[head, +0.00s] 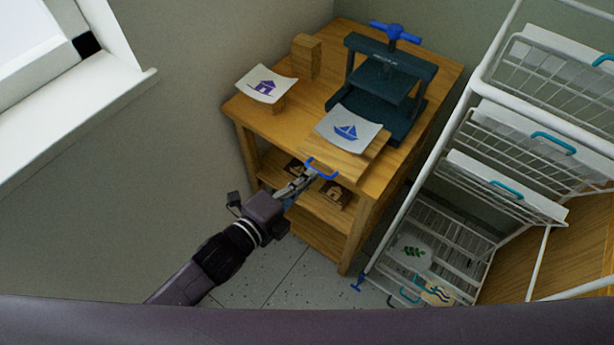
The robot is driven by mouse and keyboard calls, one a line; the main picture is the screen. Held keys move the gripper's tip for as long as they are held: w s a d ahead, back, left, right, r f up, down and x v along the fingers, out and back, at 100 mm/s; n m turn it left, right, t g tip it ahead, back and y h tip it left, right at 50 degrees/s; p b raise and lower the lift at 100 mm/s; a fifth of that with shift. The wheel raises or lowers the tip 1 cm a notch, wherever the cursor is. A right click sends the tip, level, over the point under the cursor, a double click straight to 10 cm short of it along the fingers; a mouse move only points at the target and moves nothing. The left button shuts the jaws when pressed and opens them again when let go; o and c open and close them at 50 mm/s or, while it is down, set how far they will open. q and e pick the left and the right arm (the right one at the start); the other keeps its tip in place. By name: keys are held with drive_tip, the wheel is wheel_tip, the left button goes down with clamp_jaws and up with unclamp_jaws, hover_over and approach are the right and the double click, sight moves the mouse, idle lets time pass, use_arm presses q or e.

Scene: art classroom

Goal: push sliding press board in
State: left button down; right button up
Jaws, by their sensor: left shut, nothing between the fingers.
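The sliding press board (341,158) is a wooden board sticking out from the front of the dark green press (385,85) on the wooden table. A sheet with a blue sailboat print (347,128) lies on the board. A blue handle (320,169) is at the board's front edge. My left gripper (308,177) is shut and empty, with its fingertips right at the left part of the blue handle. Whether they touch it I cannot tell. My right gripper is not in view.
A sheet with a purple house print (265,85) rests on a wooden block, with an upright wooden block (306,56) behind it. Carved blocks (334,194) sit on the table's lower shelf. A white wire drying rack (473,130) stands close on the right.

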sight(342, 135)
use_arm(q)
drive_tip(key=r+x, duration=0.1)
drive_tip(key=x, duration=0.4)
drive_tip(key=r+x, duration=0.1)
drive_tip(key=x, duration=0.4)
drive_tip(key=r+b+x, duration=0.1)
drive_tip(key=x, duration=0.4)
drive_tip(key=shift+w+d, duration=0.25)
drive_tip(key=shift+w, duration=0.4)
drive_tip(key=shift+w+d+r, duration=0.1)
drive_tip(key=shift+w+d, duration=0.15)
drive_tip(key=shift+w, duration=0.1)
drive_tip(key=shift+r, duration=0.1)
drive_tip(key=shift+r, duration=0.1)
